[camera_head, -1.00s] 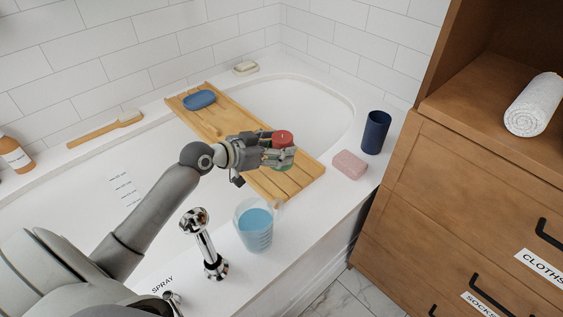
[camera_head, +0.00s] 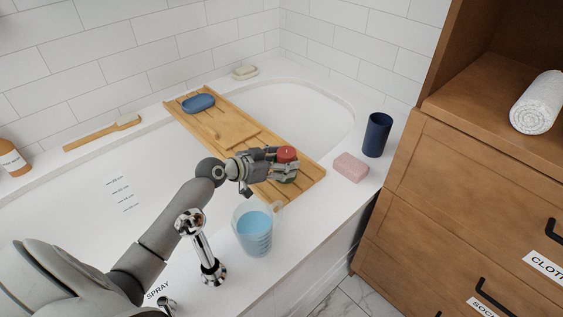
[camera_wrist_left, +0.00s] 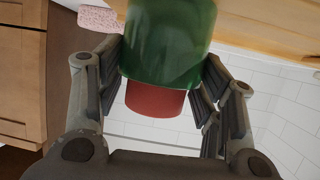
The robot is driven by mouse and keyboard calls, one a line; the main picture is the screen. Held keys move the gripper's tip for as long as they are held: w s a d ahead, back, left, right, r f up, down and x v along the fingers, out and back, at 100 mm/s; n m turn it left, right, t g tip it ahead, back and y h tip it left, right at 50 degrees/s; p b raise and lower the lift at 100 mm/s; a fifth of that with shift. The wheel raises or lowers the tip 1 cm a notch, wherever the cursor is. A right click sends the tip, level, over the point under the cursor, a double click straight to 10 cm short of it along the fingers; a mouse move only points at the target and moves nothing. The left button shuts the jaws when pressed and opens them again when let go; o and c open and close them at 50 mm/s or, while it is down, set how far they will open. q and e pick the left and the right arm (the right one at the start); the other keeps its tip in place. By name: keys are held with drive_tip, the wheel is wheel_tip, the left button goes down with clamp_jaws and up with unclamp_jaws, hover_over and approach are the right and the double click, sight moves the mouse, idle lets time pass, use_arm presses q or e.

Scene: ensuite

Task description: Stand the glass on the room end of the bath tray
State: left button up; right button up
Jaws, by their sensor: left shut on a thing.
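My left gripper (camera_head: 284,165) is shut on a green glass (camera_head: 288,180) with a red top (camera_head: 286,154). The green glass also shows in the left wrist view (camera_wrist_left: 168,45), between the fingers, with its red part (camera_wrist_left: 155,98) towards the palm. In the head view it looks roughly upright over the near, room end of the wooden bath tray (camera_head: 308,178). The fingers hide part of it. I cannot tell whether its base touches the slats. My right gripper is not in view.
A blue soap dish (camera_head: 198,103) sits on the tray's far end. A measuring jug (camera_head: 254,232) of blue liquid and a chrome tap (camera_head: 200,245) stand near my arm. A pink sponge (camera_head: 351,167) and dark blue tumbler (camera_head: 377,136) are on the rim to the right.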

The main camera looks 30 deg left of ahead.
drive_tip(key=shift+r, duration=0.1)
use_arm(q)
drive_tip(key=o, duration=1.1)
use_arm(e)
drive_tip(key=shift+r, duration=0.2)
use_arm(q)
drive_tip(key=shift+s+r, duration=0.1)
drive_tip(key=shift+s, duration=0.05)
drive_tip(key=shift+p+v, duration=0.55)
drive_tip(key=shift+v, duration=5.3)
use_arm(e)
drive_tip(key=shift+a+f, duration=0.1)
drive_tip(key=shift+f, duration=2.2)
use_arm(q)
drive_tip(key=shift+a, duration=0.1)
